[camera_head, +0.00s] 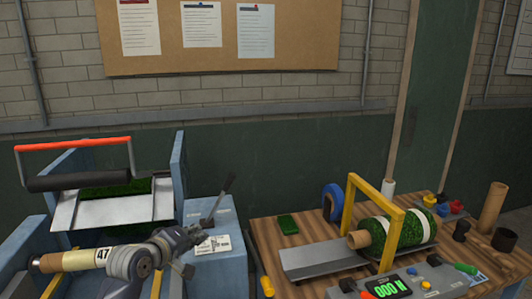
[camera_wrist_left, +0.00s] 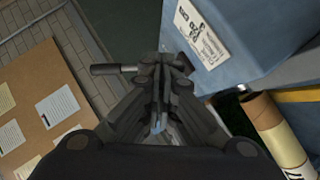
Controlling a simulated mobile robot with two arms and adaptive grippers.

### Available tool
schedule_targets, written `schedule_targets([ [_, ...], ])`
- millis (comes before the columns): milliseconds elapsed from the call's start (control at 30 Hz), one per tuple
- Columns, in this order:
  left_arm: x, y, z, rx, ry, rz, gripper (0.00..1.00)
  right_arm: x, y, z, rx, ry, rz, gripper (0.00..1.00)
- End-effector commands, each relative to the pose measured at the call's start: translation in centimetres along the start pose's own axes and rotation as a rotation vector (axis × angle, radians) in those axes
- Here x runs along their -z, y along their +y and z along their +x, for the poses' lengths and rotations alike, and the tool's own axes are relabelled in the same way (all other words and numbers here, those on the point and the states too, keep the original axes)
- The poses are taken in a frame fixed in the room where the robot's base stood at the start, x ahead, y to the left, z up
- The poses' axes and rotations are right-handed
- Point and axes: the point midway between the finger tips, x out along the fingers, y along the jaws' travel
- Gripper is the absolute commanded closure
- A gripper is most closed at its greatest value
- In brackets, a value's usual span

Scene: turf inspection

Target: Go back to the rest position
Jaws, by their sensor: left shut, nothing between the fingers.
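My left gripper (camera_head: 192,236) is in front of the blue control box (camera_head: 222,262) in the head view. In the left wrist view its fingers (camera_wrist_left: 158,88) are together with nothing between them. A lever with a black handle (camera_head: 229,183) rises from the box just beyond the fingers. The handle also shows in the left wrist view (camera_wrist_left: 106,69); I cannot tell whether the fingers touch the lever. My right gripper is in neither view.
A blue machine frame (camera_head: 177,165) with a black roller (camera_head: 78,178) and green turf (camera_head: 115,188) stands at left. A tube labelled 47 (camera_head: 100,257) lies low there. A wooden bench (camera_head: 270,234) at right holds a turf roll (camera_head: 395,232) under a yellow frame (camera_head: 393,240).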

Motion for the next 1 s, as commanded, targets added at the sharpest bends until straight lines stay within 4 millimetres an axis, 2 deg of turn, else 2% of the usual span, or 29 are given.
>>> schedule_targets([
  [33,-3.0,-2.7,-0.7,0.051,-0.036,0.062,1.0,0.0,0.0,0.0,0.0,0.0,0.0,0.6],
  [200,-11.0,-10.1,-4.5,0.204,-0.153,0.288,1.0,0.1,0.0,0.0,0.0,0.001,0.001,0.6],
  [367,-17.6,-16.0,-9.8,0.327,-0.286,0.484,1.0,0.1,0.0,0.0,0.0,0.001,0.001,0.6],
  [500,-22.2,-20.0,-15.4,0.415,-0.412,0.634,1.0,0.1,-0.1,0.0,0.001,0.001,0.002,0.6],
  [700,-26.0,-23.1,-21.8,0.492,-0.554,0.775,1.0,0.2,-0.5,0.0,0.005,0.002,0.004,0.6],
  [1000,-29.0,-25.3,-29.3,0.56,-0.72,0.902,1.0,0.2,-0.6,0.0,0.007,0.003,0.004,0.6],
])
